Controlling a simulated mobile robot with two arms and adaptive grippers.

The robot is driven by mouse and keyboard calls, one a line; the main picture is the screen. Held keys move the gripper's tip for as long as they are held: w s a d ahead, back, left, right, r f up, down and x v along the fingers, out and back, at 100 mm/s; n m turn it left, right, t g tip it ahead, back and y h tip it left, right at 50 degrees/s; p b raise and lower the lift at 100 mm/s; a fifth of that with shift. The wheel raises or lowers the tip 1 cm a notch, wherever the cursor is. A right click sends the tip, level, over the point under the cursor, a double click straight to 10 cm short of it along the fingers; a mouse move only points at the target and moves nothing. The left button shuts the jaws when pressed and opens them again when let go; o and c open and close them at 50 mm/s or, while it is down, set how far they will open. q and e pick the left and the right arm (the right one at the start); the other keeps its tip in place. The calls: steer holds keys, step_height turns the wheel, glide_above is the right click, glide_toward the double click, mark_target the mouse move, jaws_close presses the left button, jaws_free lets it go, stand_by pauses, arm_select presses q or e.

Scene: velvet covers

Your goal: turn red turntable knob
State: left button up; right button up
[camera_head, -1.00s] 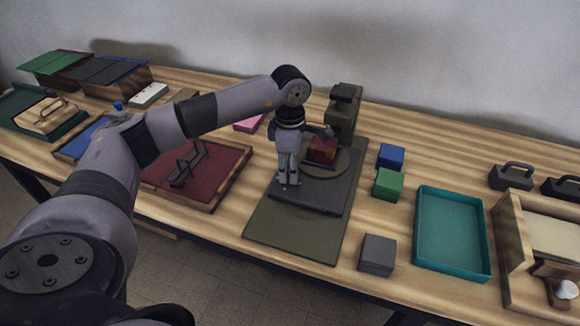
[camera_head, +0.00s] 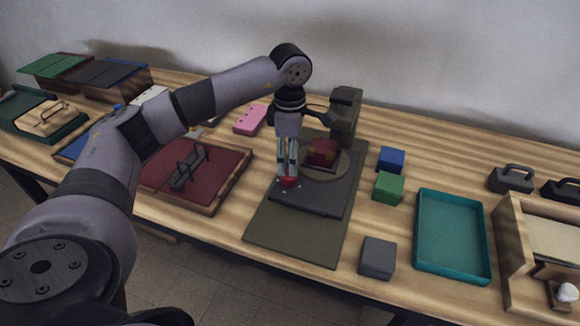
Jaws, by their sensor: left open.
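The red knob (camera_head: 289,181) shows on the front left part of a dark turntable base (camera_head: 318,199). My left gripper (camera_head: 287,174) points down at the knob, open, with its fingertips close above or around it; I cannot tell whether they touch. The fingers partly hide the knob. A dark red block with a brownish part (camera_head: 322,153) sits on the round turntable plate (camera_head: 341,167) behind and to the right of the gripper. My right gripper is not in view.
A dark upright post (camera_head: 345,115) stands behind the turntable. Blue (camera_head: 391,158), green (camera_head: 388,186) and grey (camera_head: 377,257) blocks lie to the right, beside a teal tray (camera_head: 478,275). A red panel with a handle (camera_head: 222,188) lies left. A pink block (camera_head: 250,119) lies behind.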

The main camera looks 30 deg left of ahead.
arm_select(q)
step_height(320, 180, up, 7)
stand_by(0.3)
